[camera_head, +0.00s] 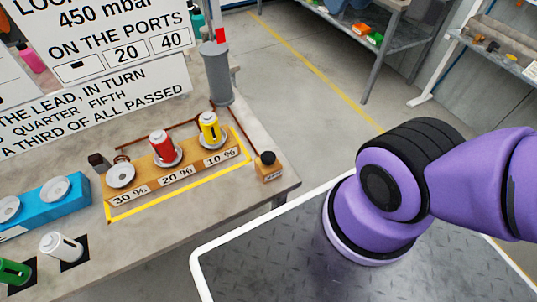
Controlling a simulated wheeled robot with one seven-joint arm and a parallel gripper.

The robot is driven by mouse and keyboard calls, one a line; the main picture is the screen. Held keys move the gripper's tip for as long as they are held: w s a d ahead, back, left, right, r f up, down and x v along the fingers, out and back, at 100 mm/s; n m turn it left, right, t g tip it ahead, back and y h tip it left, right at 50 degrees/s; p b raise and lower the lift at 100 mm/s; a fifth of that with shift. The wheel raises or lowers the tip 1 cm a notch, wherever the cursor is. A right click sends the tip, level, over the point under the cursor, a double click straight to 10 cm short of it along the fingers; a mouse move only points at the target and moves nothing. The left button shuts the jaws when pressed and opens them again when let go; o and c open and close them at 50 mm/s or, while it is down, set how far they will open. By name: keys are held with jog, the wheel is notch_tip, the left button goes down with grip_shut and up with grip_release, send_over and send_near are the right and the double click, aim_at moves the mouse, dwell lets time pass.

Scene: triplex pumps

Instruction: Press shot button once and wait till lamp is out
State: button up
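A small wooden box with a round black button (268,158) on top stands at the right end of the bench, near its corner. A small label on its front is too small to read for sure; it may be the shot button. Nothing touches it. I cannot make out a lit lamp anywhere. My purple arm is at the right, over the dark ribbed floor plate, well apart from the button. My gripper is out of the picture.
A wooden block (185,166) marked 30, 20 and 10 % holds a red pump (161,144) and a yellow pump (209,126); its 30 % seat is empty. A grey column (218,75) stands behind. A blue block (40,206), white pump (60,246) and green pump (13,271) are left.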

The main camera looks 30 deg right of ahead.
grip_shut()
dwell(1.4)
